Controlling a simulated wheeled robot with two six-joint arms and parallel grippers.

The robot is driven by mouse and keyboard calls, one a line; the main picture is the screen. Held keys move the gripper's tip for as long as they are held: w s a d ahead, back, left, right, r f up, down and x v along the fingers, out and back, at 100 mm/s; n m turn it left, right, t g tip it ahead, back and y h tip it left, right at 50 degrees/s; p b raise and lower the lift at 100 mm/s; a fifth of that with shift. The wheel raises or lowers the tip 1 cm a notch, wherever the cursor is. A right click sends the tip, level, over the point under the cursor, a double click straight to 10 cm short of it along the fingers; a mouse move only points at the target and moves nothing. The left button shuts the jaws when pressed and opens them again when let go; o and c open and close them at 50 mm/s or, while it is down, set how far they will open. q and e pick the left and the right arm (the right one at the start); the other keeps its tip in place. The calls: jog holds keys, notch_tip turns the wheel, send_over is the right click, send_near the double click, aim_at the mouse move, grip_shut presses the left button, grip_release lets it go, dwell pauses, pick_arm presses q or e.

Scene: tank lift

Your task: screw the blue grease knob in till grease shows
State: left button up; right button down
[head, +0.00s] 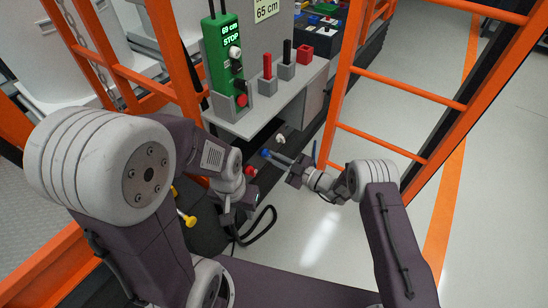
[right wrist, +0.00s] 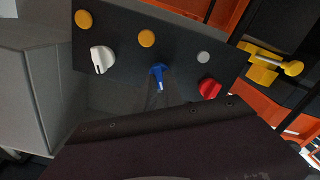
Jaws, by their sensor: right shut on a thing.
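The blue grease knob (right wrist: 157,74) sits on a dark panel (right wrist: 120,60) between a white knob and a red knob in the right wrist view. Its blue end (head: 265,153) also shows small in the head view. My right gripper (head: 278,159) reaches it from the right and is shut on it; the fingers are hard to make out in the wrist view. I cannot make out any grease. My left gripper (head: 236,206) is lower and to the left, apart from the blue knob; its jaws are too small and dark to read.
Around the blue knob are a white knob (right wrist: 102,59), a red knob (right wrist: 209,88) and yellow caps (right wrist: 146,38). A yellow handle (right wrist: 292,68) sticks out at right. Orange frames (head: 400,95) flank a bench with a green control box (head: 226,60). Floor at right is clear.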

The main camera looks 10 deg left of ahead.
jog(key=shift+f, duration=0.1)
dwell(0.5)
jog(key=c, duration=1.5)
grip_release()
jog(key=p+v, duration=0.2)
jog(key=v, duration=0.7)
